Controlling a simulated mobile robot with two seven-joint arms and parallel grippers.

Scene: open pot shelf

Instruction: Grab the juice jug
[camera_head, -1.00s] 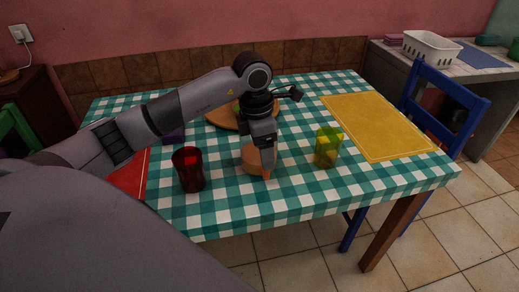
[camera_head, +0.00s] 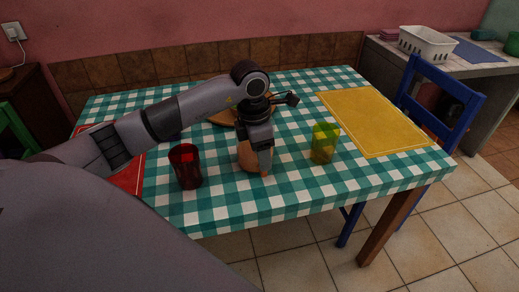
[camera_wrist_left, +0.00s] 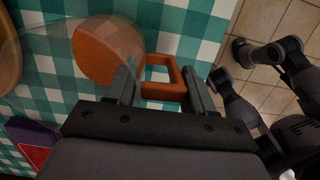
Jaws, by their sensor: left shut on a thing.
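The juice jug (camera_head: 247,156) stands on the checked tablecloth near the front edge, partly hidden by my left gripper in the head view. In the left wrist view it shows from above as a clear, round vessel with an orange top (camera_wrist_left: 103,50) and a square orange handle (camera_wrist_left: 164,90). My left gripper (camera_head: 265,165) points down at the jug's right side. Its fingers (camera_wrist_left: 160,76) lie on either side of the handle and are shut on it.
A red glass (camera_head: 186,167) stands left of the jug and a yellow-green glass (camera_head: 324,143) right of it. A wooden board (camera_head: 222,117) lies behind my wrist. A yellow placemat (camera_head: 372,122) lies at the right. A blue chair (camera_head: 445,92) stands beside the table.

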